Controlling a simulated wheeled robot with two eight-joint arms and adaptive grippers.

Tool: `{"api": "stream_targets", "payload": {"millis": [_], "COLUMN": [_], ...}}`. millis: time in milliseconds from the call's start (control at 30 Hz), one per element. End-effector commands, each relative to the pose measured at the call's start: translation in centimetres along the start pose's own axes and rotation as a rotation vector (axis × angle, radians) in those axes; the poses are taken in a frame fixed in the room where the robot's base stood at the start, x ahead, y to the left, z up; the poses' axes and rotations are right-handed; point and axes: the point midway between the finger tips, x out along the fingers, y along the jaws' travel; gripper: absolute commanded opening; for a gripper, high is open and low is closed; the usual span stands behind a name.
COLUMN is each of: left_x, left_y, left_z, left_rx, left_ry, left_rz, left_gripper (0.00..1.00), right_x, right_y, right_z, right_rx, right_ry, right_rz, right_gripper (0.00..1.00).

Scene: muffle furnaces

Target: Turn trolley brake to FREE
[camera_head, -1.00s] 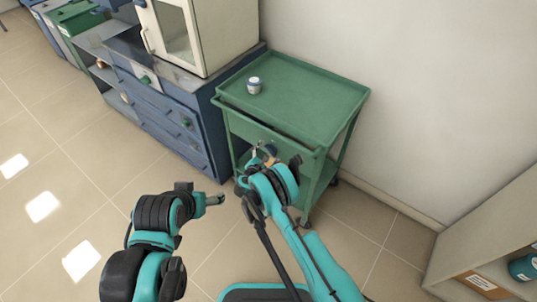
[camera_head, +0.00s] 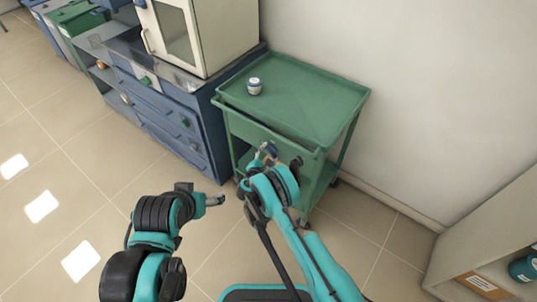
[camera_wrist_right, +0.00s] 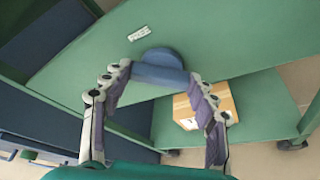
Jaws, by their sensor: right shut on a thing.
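The green trolley (camera_head: 310,100) stands beside the blue cabinet. In the right wrist view, a blue knob (camera_wrist_right: 160,67) sits on the trolley's green panel (camera_wrist_right: 215,35), with a small white label (camera_wrist_right: 139,33) above it whose text I cannot read. I take this knob to be the brake control. My right gripper (camera_head: 266,153) is at the trolley's front; in its wrist view, its two fingers (camera_wrist_right: 158,78) are closed on the knob's sides. My left gripper (camera_head: 214,200) hangs over the floor, apart from the trolley; its jaw opening is unclear.
A small white jar (camera_head: 254,86) stands on the trolley top. A cardboard box (camera_wrist_right: 208,103) lies on the lower shelf (camera_wrist_right: 262,110). A blue drawer cabinet (camera_head: 165,110) is close on the left, the wall on the right. The floor at left is clear.

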Motion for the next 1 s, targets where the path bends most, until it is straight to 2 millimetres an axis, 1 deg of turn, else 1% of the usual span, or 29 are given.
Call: {"api": "stream_targets", "payload": {"millis": [33, 67, 100, 433, 533, 667, 900, 1000], "left_x": [0.0, 0.0, 0.0, 0.0, 0.0, 0.0, 0.0, 0.0], "left_y": [0.0, 0.0, 0.0, 0.0, 0.0, 0.0, 0.0, 0.0], "left_z": [0.0, 0.0, 0.0, 0.0, 0.0, 0.0, 0.0, 0.0], "left_rx": [0.0, 0.0, 0.0, 0.0, 0.0, 0.0, 0.0, 0.0], "left_ry": [0.0, 0.0, 0.0, 0.0, 0.0, 0.0, 0.0, 0.0], "left_rz": [0.0, 0.0, 0.0, 0.0, 0.0, 0.0, 0.0, 0.0], "left_gripper": [0.79, 0.79, 0.79, 0.79, 0.79, 0.79, 0.79, 0.79], "right_x": [0.0, 0.0, 0.0, 0.0, -0.2, -0.8, -2.2, -2.5], "right_y": [0.0, 0.0, 0.0, 0.1, 0.6, 2.1, 5.3, 6.1], "right_z": [0.0, 0.0, 0.0, 0.1, 0.6, 2.1, 5.1, 6.0], "right_rx": [0.0, 0.0, 0.0, -0.001, -0.001, -0.001, -0.001, 0.0], "right_ry": [0.0, 0.0, 0.0, 0.0, 0.0, 0.0, 0.002, 0.001], "right_rz": [-0.001, -0.001, -0.001, -0.001, 0.0, 0.0, 0.001, 0.001], "right_gripper": [0.61, 0.69, 0.79, 0.79, 0.79, 0.79, 0.79, 0.79]}}
